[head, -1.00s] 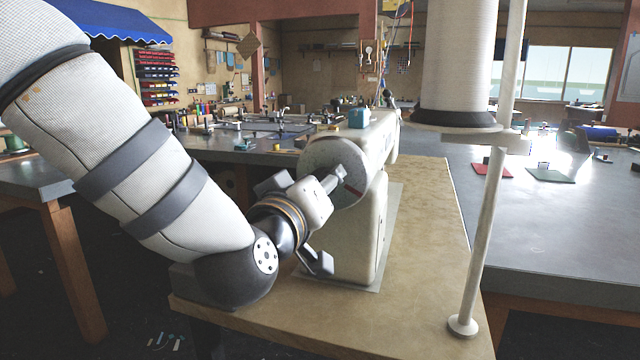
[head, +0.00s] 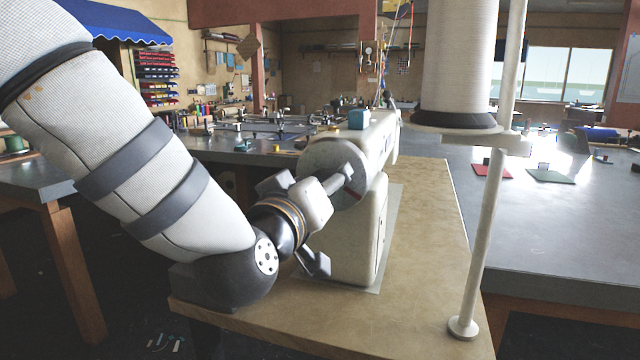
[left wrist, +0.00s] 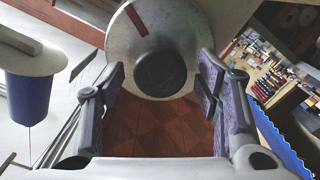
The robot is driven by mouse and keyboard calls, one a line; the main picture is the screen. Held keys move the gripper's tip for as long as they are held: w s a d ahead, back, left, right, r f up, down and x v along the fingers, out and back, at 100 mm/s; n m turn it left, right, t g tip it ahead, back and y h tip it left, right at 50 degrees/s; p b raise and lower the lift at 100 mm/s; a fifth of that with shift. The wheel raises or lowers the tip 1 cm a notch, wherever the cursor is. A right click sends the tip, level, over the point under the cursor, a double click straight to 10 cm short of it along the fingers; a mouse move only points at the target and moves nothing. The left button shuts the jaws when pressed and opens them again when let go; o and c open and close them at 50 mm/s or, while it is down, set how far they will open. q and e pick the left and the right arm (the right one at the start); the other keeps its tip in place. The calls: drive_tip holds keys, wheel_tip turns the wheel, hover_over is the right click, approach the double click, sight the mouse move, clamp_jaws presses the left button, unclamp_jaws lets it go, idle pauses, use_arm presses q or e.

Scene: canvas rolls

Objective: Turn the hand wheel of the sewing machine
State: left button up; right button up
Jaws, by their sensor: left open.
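The cream sewing machine (head: 352,235) stands on a wooden-topped table. Its round pale hand wheel (head: 325,160) faces my left arm, partly hidden behind my gripper. In the left wrist view the hand wheel (left wrist: 190,40) shows a dark round hub (left wrist: 160,73) and a red mark near its upper rim. My left gripper (head: 331,218) is open in front of the wheel; it also shows in the left wrist view (left wrist: 160,92), with one finger either side of the hub and nothing between them. I cannot tell whether a finger touches the wheel. My right gripper is out of view.
A thread spool (head: 460,60) on a stand with a pole (head: 487,230) rises at the table's right. The wooden tabletop (head: 415,270) between the machine and the pole is clear. Larger grey tables (head: 580,230) stand behind and to the right.

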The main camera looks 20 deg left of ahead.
use_arm(q)
wheel_tip(320, 180, up, 10)
idle(0.5)
